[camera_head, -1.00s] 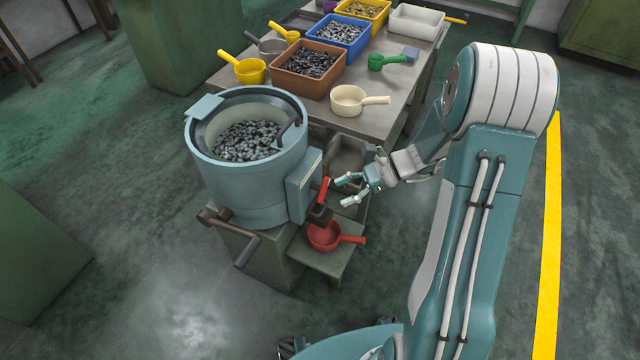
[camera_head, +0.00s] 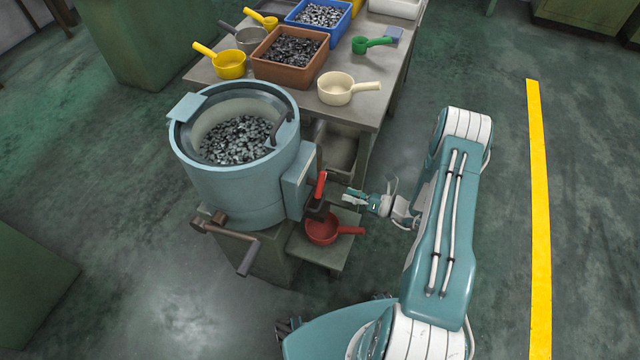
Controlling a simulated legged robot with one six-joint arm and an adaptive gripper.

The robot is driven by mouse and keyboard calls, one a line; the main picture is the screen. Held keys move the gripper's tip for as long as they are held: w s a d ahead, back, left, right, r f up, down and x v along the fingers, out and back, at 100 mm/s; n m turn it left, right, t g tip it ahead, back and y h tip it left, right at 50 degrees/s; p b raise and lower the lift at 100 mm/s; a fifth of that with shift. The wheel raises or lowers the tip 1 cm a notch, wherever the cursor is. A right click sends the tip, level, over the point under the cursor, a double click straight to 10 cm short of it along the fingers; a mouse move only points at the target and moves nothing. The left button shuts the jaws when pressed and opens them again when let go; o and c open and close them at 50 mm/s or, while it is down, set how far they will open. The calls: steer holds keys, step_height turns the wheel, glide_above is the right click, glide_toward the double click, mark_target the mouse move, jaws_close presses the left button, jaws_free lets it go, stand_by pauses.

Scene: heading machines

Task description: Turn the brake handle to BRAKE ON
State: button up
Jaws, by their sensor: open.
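The brake handle (camera_head: 320,186) is a small red lever standing nearly upright on the right side of the blue-grey drum machine (camera_head: 232,188), beside a grey box on its wall. Its lower end meets a dark mount. My gripper (camera_head: 347,196) is just right of the handle, pointing left toward it. Its fingers are spread and hold nothing. The fingertips look a little apart from the handle, but contact is hard to judge at this size. No BRAKE ON marking is readable.
A red pan (camera_head: 321,231) sits on a low shelf (camera_head: 333,250) below the handle. A crank (camera_head: 240,252) sticks out at the machine's front. A table (camera_head: 380,108) behind holds bins, scoops and a cream pan (camera_head: 335,88). Open floor lies to the right.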

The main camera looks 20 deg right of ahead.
mark_target(321, 184)
steer(key=x, duration=0.9)
steer(key=shift+a, duration=0.15)
jaws_close()
